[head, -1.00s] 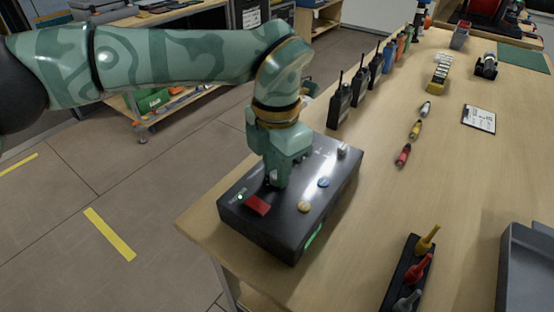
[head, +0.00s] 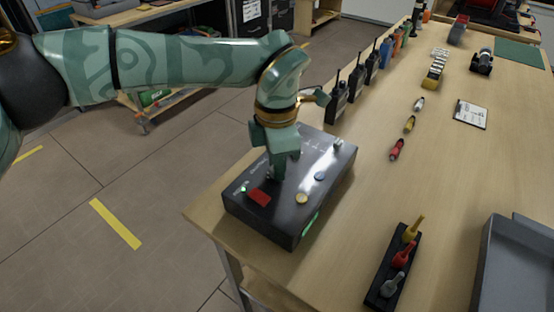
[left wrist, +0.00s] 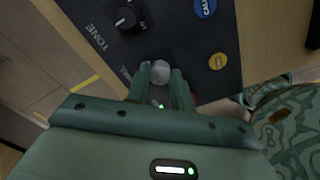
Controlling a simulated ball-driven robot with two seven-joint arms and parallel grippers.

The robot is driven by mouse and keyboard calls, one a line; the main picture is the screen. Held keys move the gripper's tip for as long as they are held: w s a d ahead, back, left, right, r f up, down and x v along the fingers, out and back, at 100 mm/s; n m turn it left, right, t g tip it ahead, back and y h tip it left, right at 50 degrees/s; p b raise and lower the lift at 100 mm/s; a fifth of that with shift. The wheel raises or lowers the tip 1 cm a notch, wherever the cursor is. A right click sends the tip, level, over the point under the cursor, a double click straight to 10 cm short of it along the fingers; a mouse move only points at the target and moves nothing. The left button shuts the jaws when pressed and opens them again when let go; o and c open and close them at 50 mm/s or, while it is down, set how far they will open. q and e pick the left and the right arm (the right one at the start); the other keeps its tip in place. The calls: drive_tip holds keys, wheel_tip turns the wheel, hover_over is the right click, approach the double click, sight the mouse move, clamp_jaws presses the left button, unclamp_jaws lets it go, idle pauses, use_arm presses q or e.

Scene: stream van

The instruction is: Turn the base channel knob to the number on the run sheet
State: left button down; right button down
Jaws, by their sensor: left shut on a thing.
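The black base unit (head: 318,180) sits on the near left corner of the wooden table, with a red button, yellow and blue round buttons and a small green light on top. My left gripper (head: 275,175) points down on it, its fingers shut on a grey round knob (left wrist: 160,72) seen in the left wrist view. The label beside this knob is mostly hidden by a finger, and its setting cannot be read. A black knob marked TONE (left wrist: 127,18) is apart from the fingers. The run sheet (head: 471,113) lies on the table, too small to read. My right gripper is not in view.
Several radios (head: 357,83) stand in a row along the table's left edge. Small coloured cylinders (head: 409,124) lie mid-table. A black rack (head: 394,268) with coloured pieces and a grey tray (head: 515,270) are at the near right.

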use_arm(q)
drive_tip(key=c, duration=1.2)
unclamp_jaws()
wheel_tip(320, 180, up, 16)
drive_tip(key=p, duration=0.5)
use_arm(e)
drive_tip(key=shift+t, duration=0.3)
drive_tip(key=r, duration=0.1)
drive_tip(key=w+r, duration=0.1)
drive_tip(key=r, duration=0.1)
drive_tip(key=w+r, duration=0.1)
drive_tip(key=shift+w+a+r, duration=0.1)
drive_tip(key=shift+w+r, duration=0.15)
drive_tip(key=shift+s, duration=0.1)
